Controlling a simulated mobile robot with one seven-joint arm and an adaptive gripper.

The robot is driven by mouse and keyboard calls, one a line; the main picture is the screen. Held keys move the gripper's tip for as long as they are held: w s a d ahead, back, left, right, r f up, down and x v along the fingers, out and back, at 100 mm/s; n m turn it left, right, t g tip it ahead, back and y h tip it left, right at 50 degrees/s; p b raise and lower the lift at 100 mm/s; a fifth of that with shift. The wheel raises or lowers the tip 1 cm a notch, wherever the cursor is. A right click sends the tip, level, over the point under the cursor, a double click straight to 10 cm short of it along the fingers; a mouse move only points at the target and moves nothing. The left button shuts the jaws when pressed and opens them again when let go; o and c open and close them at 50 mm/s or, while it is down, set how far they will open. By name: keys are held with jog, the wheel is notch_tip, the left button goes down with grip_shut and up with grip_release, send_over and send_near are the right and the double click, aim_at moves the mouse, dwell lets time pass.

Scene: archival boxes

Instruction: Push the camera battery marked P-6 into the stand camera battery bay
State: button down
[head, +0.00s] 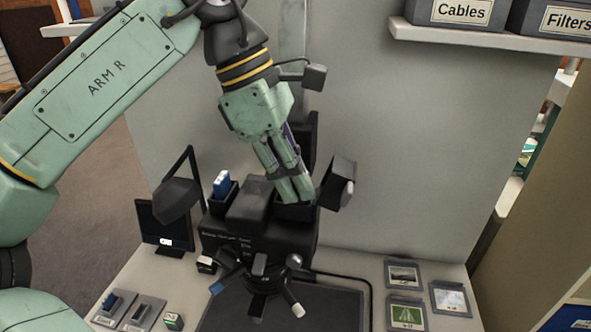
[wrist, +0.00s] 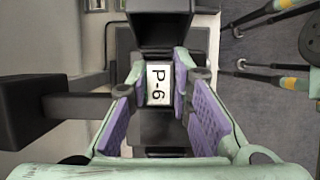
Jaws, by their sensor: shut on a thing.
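My gripper (head: 293,190) points down at the right-hand bay (head: 296,211) of the black device on the bench. In the wrist view my gripper (wrist: 159,72) has its purple-padded fingers on both sides of the camera battery marked P-6 (wrist: 158,86), whose white label faces the camera. It is shut on the battery. The fingertips are at the bay's mouth in the head view. The battery is hidden there behind the fingers, so how deep it sits cannot be told.
A blue-and-white battery (head: 221,184) stands in the device's left slot. A dark hinged block (head: 339,182) stands close right of my fingers, and a black lamp-like head (head: 177,200) is at left. Picture cards (head: 407,312) lie at right. A shelf with boxes (head: 455,12) hangs above.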

jog(key=shift+f, duration=0.25)
jog(key=c, duration=1.4)
grip_release()
jog(key=shift+o, duration=0.2)
jog(key=shift+a+r, duration=0.1)
jog(key=shift+r, duration=3)
